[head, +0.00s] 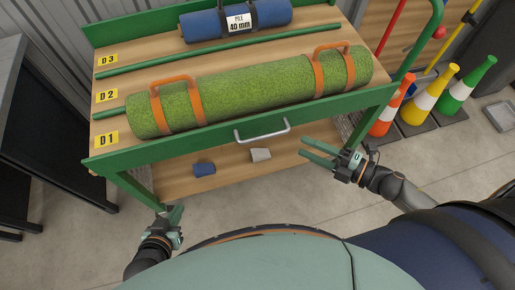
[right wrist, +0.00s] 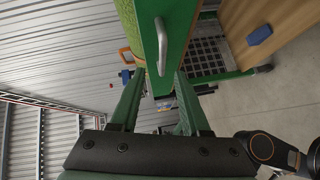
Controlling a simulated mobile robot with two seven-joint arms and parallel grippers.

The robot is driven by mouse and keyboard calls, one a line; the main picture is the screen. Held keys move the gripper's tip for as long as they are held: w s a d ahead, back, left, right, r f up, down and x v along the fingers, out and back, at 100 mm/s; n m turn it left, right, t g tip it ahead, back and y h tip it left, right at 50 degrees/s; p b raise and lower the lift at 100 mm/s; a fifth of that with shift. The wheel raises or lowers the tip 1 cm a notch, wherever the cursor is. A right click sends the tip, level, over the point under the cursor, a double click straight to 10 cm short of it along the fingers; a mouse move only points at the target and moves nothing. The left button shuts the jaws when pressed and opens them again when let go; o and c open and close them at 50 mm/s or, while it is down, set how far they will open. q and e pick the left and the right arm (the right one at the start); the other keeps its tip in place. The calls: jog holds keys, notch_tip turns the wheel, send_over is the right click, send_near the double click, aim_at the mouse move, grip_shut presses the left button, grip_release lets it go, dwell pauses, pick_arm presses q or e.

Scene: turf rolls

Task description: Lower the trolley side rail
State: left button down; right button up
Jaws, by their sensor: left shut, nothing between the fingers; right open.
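The green side rail (head: 205,139) runs along the near edge of the trolley's top deck, in front of the turf roll, and looks raised. A silver handle (head: 264,135) is fixed to its outer face. In the right wrist view the rail (right wrist: 182,25) and its handle (right wrist: 160,48) lie ahead of the fingers. My right gripper (head: 303,146) is open and empty, a little to the right of the handle and apart from it. It also shows in the right wrist view (right wrist: 157,76). My left gripper (head: 178,212) is shut and empty, below the rail's left part, near the trolley's front left leg.
A green turf roll (head: 240,93) with orange straps lies on the deck behind the rail. A blue roll (head: 205,25) labelled 40 mm lies farther back. The lower shelf (head: 225,178) holds a blue and a grey item. Cones (head: 433,95) stand right; a dark bench (head: 60,150) stands left.

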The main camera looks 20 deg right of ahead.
aim_at(267, 135)
jog(key=shift+n+g+y, duration=0.3)
jog(key=shift+n, duration=0.5)
jog(key=x, duration=1.2)
jog(key=shift+s+a+f, duration=0.1)
jog(key=shift+s+a, duration=0.15)
jog(key=shift+a, duration=0.1)
grip_shut()
